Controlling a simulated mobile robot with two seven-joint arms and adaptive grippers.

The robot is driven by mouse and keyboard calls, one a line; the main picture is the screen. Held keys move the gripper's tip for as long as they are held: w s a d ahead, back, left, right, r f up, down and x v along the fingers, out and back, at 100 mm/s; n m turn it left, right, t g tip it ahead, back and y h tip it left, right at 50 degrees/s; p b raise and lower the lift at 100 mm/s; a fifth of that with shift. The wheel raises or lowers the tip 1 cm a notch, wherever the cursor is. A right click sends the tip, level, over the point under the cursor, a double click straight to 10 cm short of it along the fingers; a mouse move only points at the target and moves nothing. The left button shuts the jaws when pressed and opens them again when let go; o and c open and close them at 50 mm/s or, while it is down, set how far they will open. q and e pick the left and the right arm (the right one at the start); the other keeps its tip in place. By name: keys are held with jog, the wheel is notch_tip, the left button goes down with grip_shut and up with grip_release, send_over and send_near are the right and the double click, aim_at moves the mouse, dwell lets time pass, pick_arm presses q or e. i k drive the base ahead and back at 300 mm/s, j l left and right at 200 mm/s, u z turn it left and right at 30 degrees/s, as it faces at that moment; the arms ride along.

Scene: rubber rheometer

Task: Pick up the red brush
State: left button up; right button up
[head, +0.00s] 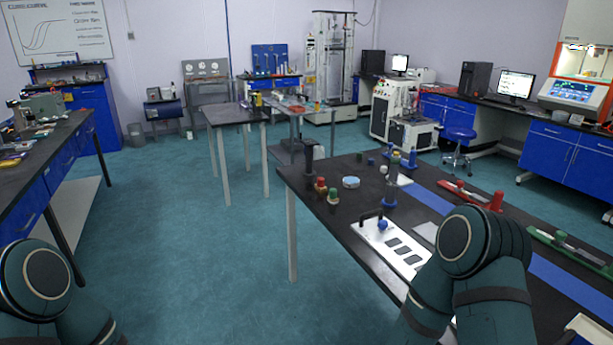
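I cannot make out a red brush for certain. A long red piece with a grey part along its top (467,193) lies on the black table (318,222), right of the blue strip. It is too small to tell if it is a brush or a holder. A small red-capped item (321,188) stands near the table's left edge. My arm links show at the lower left and lower right, and the right one covers part of the table. Neither gripper shows.
A white plate with dark slots (393,250) lies on the near table. A green long piece (570,248) lies at right. A round tin (351,182) and several small items stand farther back. A side bench (45,160) stands at left. The floor (190,240) between is clear.

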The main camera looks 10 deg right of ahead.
aim_at(321, 188)
jog(key=i+l+u, duration=0.1)
jog(key=i, duration=0.35)
jog(key=i+l, duration=0.1)
jog(key=i, duration=0.35)
jog(key=i+l+u, duration=0.15)
jog(key=i, duration=0.3)
